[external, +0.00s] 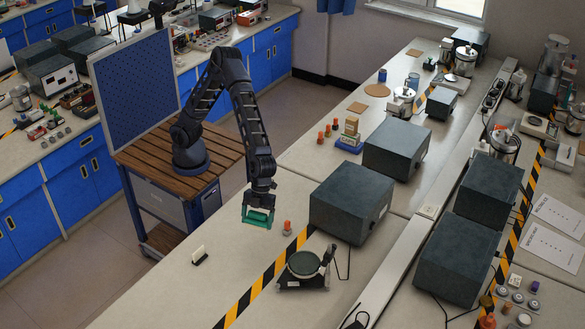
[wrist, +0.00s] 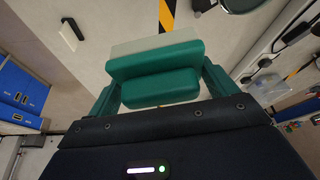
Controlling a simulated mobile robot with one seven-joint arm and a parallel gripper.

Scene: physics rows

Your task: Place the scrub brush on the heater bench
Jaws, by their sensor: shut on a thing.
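My gripper (external: 258,216) points down, above the pale near bench (external: 215,290) close to its left edge. In the wrist view its teal fingers (wrist: 160,88) are closed on a teal block with a pale layer, which looks like the scrub brush (wrist: 155,48). The fingers and the brush have similar colours, so their border is hard to tell. The brush appears held clear of the bench top. A device with a round dark plate (external: 303,264) stands on this bench, right of my gripper. I cannot tell for sure which surface is the heater bench.
A small white upright piece on a dark base (external: 199,255) stands left of my gripper. An orange-topped bottle (external: 287,228) and a large dark box (external: 350,202) stand to the right. Black-yellow tape (external: 265,280) crosses the bench. The bench front is mostly clear.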

